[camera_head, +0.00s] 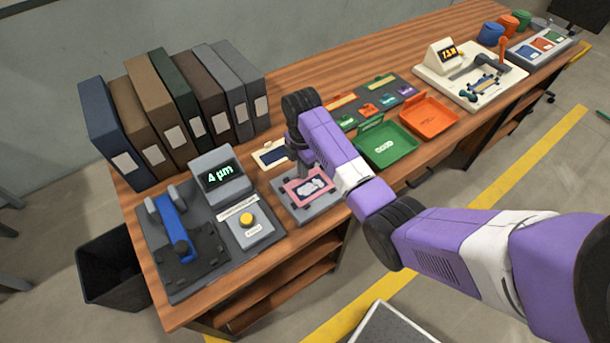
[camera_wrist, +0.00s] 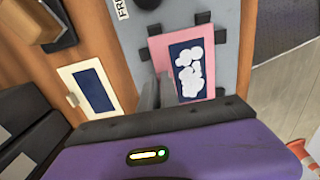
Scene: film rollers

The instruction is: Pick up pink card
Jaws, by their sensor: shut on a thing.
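The pink card (camera_head: 322,199) has a dark blue window with white blobs. It lies over a grey plate (camera_head: 286,206) with dark corner clips near the front edge of the table. In the wrist view the pink card (camera_wrist: 158,50) is close in front of my gripper (camera_wrist: 159,92), whose two grey fingers are close together at its near left edge. My gripper (camera_head: 299,172) is shut on that edge. The fingertips are small and partly hidden in the head view. I cannot tell whether the card is clear of the plate.
A white card with a dark window (camera_wrist: 66,72) lies left of the plate in the wrist view. A 4 µm device (camera_head: 222,176), several binders (camera_head: 158,97), a green tray (camera_head: 387,150) and an orange tray (camera_head: 430,124) surround the area on the wooden table (camera_head: 315,235).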

